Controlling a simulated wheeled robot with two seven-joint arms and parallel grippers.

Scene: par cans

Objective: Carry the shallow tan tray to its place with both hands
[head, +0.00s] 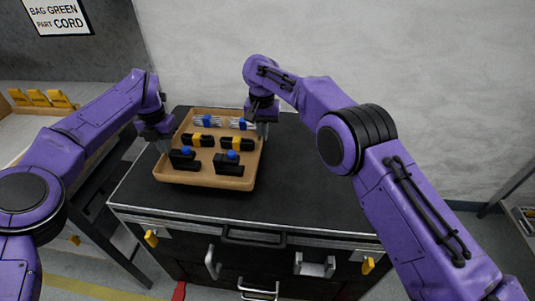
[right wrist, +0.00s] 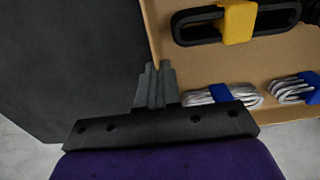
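The shallow tan tray (head: 205,181) is over the black top of a cabinet, with cables and dark pieces inside. Whether it rests on the top or hangs just above it is hard to tell. My left gripper (head: 164,146) points down at the tray's left rim; its fingertips are too small to read. My right gripper (head: 262,130) is at the right rim. In the right wrist view its fingers (right wrist: 156,82) are nearly together, with the wall of the tray (right wrist: 185,65) running between them, so it is shut on the wall.
The black cabinet top (head: 315,190) is clear right of the tray. The cabinet has drawers with handles (head: 252,238) in front. A bench with yellow holders (head: 40,98) stands at the left. A pale wall (head: 400,60) rises behind. Part of a shelf (head: 522,212) shows at the right edge.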

